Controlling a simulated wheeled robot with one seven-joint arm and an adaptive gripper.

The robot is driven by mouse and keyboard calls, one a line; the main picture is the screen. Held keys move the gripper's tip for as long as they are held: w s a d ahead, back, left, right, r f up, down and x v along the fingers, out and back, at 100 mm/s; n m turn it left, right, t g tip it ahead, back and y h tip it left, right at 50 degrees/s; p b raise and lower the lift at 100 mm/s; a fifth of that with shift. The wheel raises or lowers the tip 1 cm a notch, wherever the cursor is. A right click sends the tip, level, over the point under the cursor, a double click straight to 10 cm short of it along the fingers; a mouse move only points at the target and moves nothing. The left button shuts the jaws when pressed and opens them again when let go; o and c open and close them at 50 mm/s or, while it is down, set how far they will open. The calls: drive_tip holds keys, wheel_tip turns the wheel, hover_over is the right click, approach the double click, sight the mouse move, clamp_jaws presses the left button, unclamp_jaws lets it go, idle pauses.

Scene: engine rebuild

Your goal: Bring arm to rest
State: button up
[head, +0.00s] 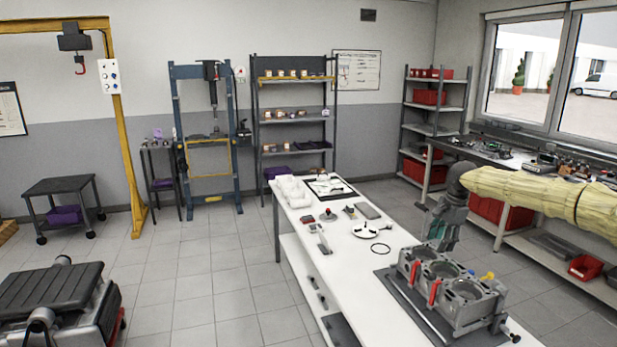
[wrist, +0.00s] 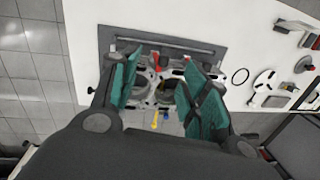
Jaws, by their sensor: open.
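My arm comes in from the right in the head view, wrapped in a pale yellow cover. My gripper (head: 440,235) hangs above the white workbench, fingers down, close behind the grey engine block (head: 468,308). In the wrist view my gripper (wrist: 160,85) shows two green-padded fingers spread apart with nothing between them. The engine block (wrist: 190,72) lies below and beyond the fingers, partly hidden by them. It sits on a dark mat (wrist: 112,36), with red and yellow parts on it.
The white workbench (head: 345,250) also holds a black ring (head: 381,249), a round white plate (head: 367,230) and small tools. A side bench (head: 480,160) with red bins stands under the window at right.

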drive_tip(key=s+a+f+n+t+h, duration=0.1)
drive_tip(key=s+a+f, duration=0.4)
drive_tip(key=f, duration=0.5)
drive_tip(key=s+a+f+n+t+h, duration=0.1)
drive_tip(key=s+a+f+n+h, duration=0.2)
drive_tip(key=s+a+f, duration=0.3)
drive_tip(key=s+a+f+n+t+h, duration=0.1)
drive_tip(key=s+a+f+n, duration=0.2)
drive_tip(key=f, duration=1.2)
drive_tip(key=shift+s+a+f+n+h, duration=0.15)
drive_tip(key=shift+s+a+h, duration=0.05)
drive_tip(key=shift+s+a, duration=0.55)
drive_tip(key=shift+s+a+f+n+h, duration=0.2)
drive_tip(key=shift+s+a, duration=0.4)
drive_tip(key=shift+a, duration=0.25)
drive_tip(key=s+a+f+n+y, duration=0.25)
drive_tip(key=s+f, duration=0.45)
drive_tip(key=s, duration=0.5)
drive_tip(key=s+f+n+g+y, duration=0.1)
drive_tip(key=s+n+g+y, duration=0.3)
drive_tip(key=s, duration=3.1)
wheel_tip(320, 180, down, 12)
drive_tip(key=n+h+b, duration=0.1)
drive_tip(key=b, duration=1.1)
drive_tip(key=shift+w+d+h, duration=0.2)
drive_tip(key=shift+d+h, duration=0.05)
drive_tip(key=shift+h, duration=0.1)
